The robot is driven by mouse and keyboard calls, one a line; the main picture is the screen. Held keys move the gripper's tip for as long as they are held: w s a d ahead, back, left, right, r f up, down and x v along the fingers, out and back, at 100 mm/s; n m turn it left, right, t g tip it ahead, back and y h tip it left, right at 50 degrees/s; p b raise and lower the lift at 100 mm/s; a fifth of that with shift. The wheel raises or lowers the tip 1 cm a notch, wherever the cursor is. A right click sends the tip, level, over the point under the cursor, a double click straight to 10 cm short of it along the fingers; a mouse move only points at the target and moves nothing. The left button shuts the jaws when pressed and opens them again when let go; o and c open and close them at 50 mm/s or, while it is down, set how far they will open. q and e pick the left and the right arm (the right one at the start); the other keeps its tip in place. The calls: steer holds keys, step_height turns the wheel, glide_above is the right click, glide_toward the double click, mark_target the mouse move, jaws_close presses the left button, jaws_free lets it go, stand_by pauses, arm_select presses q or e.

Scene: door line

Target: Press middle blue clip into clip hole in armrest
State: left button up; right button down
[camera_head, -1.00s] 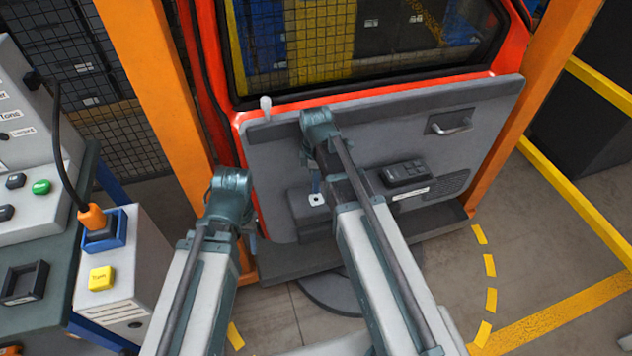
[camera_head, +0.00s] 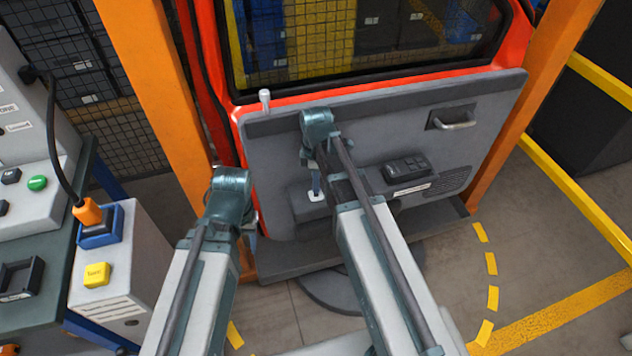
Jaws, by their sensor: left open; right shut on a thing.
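The grey door panel (camera_head: 262,165) hangs in the red door, with the armrest (camera_head: 300,208) low on it. A small white square (camera_head: 316,196) on the armrest appears to mark the clip hole. My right gripper (camera_head: 314,183) points down just above this square, partly hidden by my arm. It is shut on a small bluish thing, apparently the middle blue clip. Whether the clip touches or enters the hole cannot be made out. My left gripper (camera_head: 250,222) is open at the panel's lower left, mostly hidden behind its own wrist.
A switch block (camera_head: 405,168) and a door handle (camera_head: 453,120) sit right of my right arm. Orange posts (camera_head: 165,95) flank the door. Floor at right is clear.

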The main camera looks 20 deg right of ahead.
steer(key=shift+f+b, duration=1.3)
stand_by(1.4)
stand_by(0.4)
steer(key=c, duration=0.8)
jaws_free()
steer(key=shift+r, duration=0.2)
step_height(320, 180, up, 14)
steer(key=p, duration=1.4)
steer(key=shift+f, duration=0.25)
